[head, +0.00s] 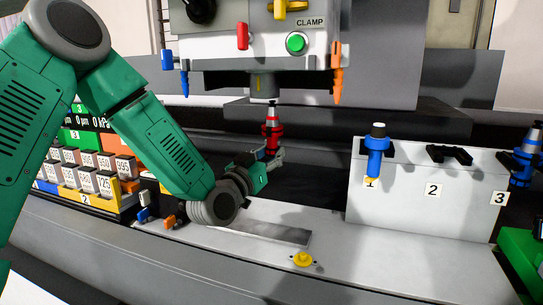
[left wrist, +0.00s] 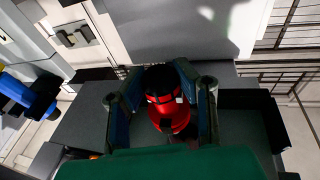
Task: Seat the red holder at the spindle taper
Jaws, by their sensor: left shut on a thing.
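The red holder (head: 271,136) stands upright below the spindle nose (head: 264,86). Its dark upper end is close under the nose, and I cannot tell whether they touch. My left gripper (head: 270,157) is shut on the holder's lower part. In the left wrist view the red holder (left wrist: 170,112) sits between the two fingers of my left gripper (left wrist: 162,98). The spindle taper's opening is hidden from the head view. The green CLAMP button (head: 296,42) is on the white spindle head.
A light rack (head: 425,205) has a blue holder (head: 376,152) at position 1, an empty fork (head: 449,154) at 2 and another blue holder (head: 524,156) at 3. Blue (head: 184,84) and orange (head: 338,75) nozzles hang beside the spindle. A yellow knob (head: 302,259) sits on the ledge.

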